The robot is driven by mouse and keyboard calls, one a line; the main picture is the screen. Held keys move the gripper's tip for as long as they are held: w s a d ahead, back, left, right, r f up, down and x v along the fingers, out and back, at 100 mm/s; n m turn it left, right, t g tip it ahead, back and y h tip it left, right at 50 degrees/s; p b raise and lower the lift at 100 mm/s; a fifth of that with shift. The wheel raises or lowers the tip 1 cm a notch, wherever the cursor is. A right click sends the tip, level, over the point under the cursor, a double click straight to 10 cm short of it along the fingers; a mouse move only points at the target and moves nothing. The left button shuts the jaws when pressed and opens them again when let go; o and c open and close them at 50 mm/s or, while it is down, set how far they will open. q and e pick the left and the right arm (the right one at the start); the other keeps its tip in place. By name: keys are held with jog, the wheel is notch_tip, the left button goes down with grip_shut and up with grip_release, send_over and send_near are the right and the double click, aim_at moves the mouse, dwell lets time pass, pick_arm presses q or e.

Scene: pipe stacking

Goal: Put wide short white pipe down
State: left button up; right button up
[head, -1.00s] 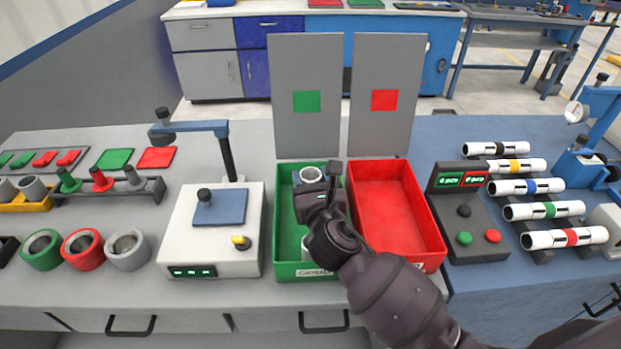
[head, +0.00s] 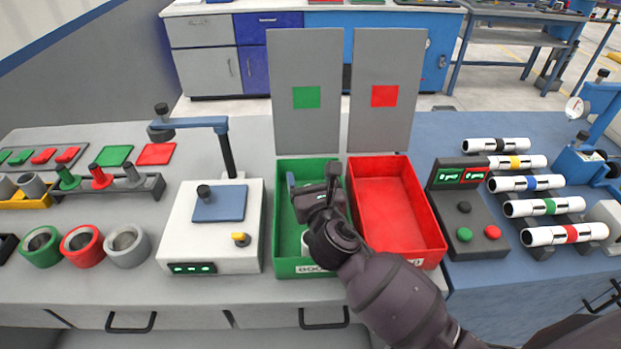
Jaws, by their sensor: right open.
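My right gripper (head: 311,187) is over the green bin (head: 285,262), reaching in from the lower right. Its jaws are apart, with one bluish finger showing at the left near the bin's far part. A white piece (head: 305,243), probably a wide short white pipe, shows partly inside the near part of the green bin, left of my wrist; my arm covers the rest of it. No other white pipe shows between the fingers, and my gripper hides part of the bin floor. My left gripper is not in view.
An empty red bin (head: 385,205) stands right of the green bin. Grey panels (head: 305,125) rise behind both. A white device (head: 180,235) with a blue arm is at the left, and a button box (head: 465,205) and several banded white pipes (head: 530,184) are at the right.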

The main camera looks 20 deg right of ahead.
jog(key=shift+s+r, duration=0.1)
jog(key=shift+r, duration=0.6)
jog(key=s+a+p, duration=0.1)
jog(key=s, duration=1)
jog(key=shift+s, duration=0.4)
jog(key=shift+f, duration=0.15)
